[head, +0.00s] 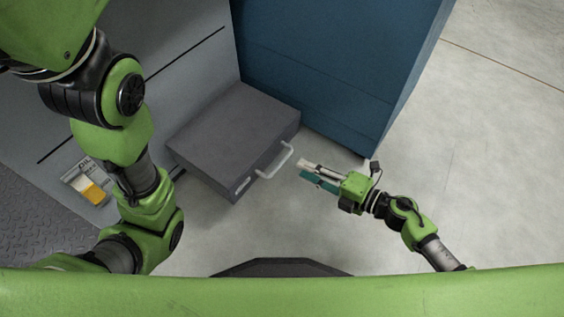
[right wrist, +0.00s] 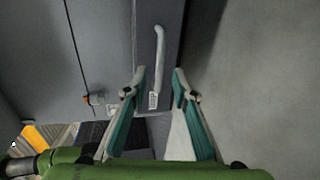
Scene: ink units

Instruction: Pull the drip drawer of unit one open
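The drip drawer (head: 225,135) appears as a dark grey box low against the light grey panel, beside the blue cabinet. Its front carries a pale bar handle (head: 275,161) and a small white label. The handle also shows in the right wrist view (right wrist: 159,60), beyond the fingertips and roughly in line with the gap between them. My right gripper (head: 305,171) is open and empty, a short way from the handle and not touching it. Its parted fingers also show in the right wrist view (right wrist: 160,88). My left arm shows at the left of the head view, but its gripper does not.
A blue cabinet (head: 325,65) stands behind and right of the drawer. A light grey panel (head: 165,45) with dark seams lies to the left. An oil-marked placard (head: 90,183) shows by my left arm. Pale floor (head: 470,150) is clear on the right.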

